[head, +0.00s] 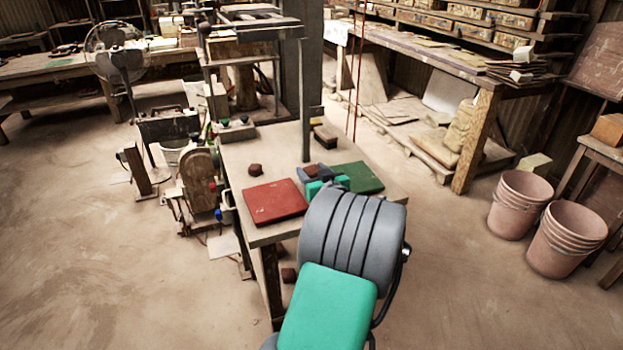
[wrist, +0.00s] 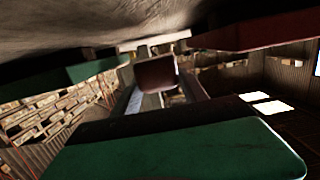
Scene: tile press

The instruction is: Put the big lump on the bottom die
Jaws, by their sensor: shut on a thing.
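My gripper (head: 322,186) is low over the table, between the red and green boards, and partly hidden by my grey and green arm. In the wrist view a reddish-brown lump (wrist: 155,72) sits at the gripper's end, beyond its green part, and my gripper is shut on it. In the head view the held lump is mostly hidden; a little reddish brown shows by the teal fingers. A second, dark brown lump (head: 255,169) lies on the table's back left, apart from the gripper. I cannot clearly pick out the bottom die.
A red board (head: 275,201) lies left of the gripper and a green board (head: 362,176) right of it on the table (head: 236,172). A dark upright post (head: 305,100) stands behind. A wheeled machine (head: 200,180) stands at the left, and terracotta buckets (head: 567,240) on the right floor.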

